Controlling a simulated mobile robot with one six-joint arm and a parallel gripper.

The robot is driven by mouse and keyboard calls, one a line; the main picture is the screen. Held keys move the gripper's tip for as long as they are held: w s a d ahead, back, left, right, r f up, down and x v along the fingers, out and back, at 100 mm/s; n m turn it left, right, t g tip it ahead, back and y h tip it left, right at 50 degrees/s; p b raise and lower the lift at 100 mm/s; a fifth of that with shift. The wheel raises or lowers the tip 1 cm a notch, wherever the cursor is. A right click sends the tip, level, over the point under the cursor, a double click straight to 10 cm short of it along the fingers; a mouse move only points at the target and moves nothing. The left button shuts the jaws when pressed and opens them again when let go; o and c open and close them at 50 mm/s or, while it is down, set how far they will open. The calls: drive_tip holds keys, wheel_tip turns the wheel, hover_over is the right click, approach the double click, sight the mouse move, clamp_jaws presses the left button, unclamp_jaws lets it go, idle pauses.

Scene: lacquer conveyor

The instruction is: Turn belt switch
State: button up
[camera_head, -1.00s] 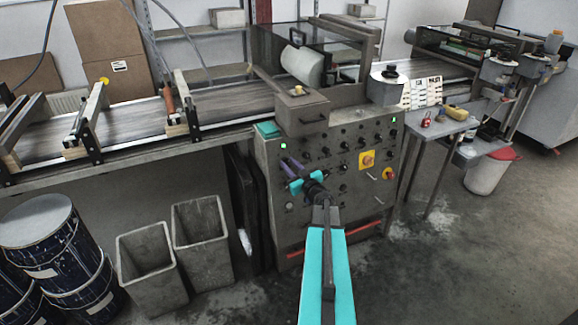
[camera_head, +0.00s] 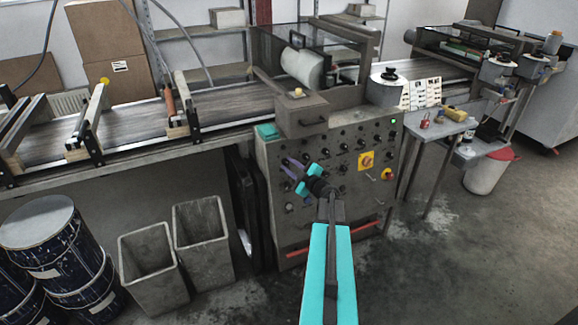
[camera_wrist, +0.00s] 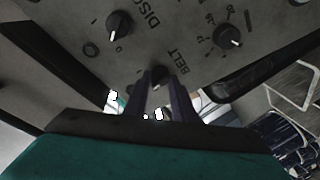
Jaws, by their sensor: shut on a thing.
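The belt switch (camera_wrist: 160,74) is a small dark knob on the grey control panel (camera_wrist: 190,14), just below the printed word BELT in the wrist view. My gripper (camera_wrist: 160,86) is shut on this knob, with one purple finger on each side of it. In the head view my gripper (camera_head: 288,165) reaches the left part of the control panel (camera_head: 340,205), and its fingertips hide the knob. The gripper body looks rolled at a slant there.
Other black knobs, including one (camera_wrist: 119,23) at upper left and one with a numbered scale (camera_wrist: 228,36), sit close by. A yellow-backed red button (camera_head: 366,160) is on the panel's right. Grey bins (camera_head: 150,262) and blue drums (camera_head: 75,265) stand at left.

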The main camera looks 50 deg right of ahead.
drive_tip(key=n, duration=0.4)
drive_tip(key=shift+w+a+r+g+y+p, duration=0.1)
drive_tip(key=shift+w+r+g+y+p, duration=0.1)
drive_tip(key=shift+g+y+p, duration=0.15)
drive_tip(key=shift+n, duration=0.3)
drive_tip(key=o, duration=1.1)
drive_tip(key=shift+f, duration=0.1)
drive_tip(key=shift+c, duration=0.2)
drive_tip(key=shift+s, duration=0.2)
drive_tip(key=shift+v, duration=0.8)
drive_tip(key=b+v, duration=0.1)
drive_tip(key=v, duration=1.1)
drive_tip(key=shift+b, duration=0.4)
drive_tip(key=shift+w, duration=0.1)
